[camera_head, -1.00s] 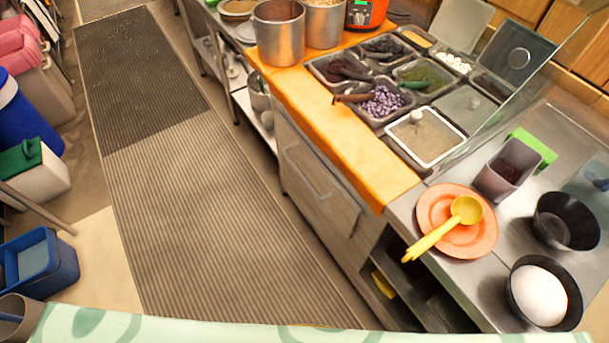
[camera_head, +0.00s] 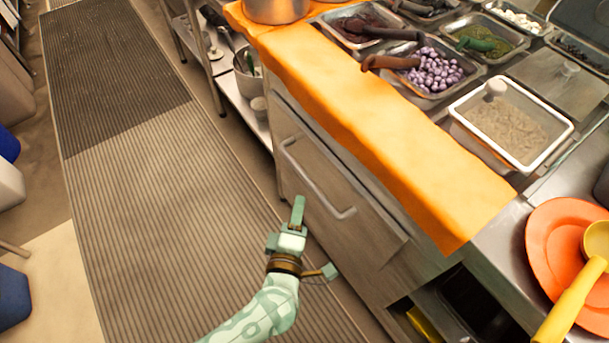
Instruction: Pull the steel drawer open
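The steel drawer (camera_head: 335,183) is in the front of the counter, under the orange cloth, and looks shut. Its long bar handle (camera_head: 312,182) runs slantwise across the upper part of its front. My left gripper (camera_head: 298,212) is in front of the drawer, at the lower left of the handle and apart from it in the picture. It points up toward the drawer. Its fingers overlap in this view, so I cannot tell whether it is open or shut. My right gripper is not in view.
An orange cloth (camera_head: 400,150) covers the counter's front edge, with topping pans such as the purple beans pan (camera_head: 435,72) behind it. An orange plate (camera_head: 560,240) with a yellow ladle (camera_head: 575,300) is at the right. The striped floor mat (camera_head: 160,220) is clear.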

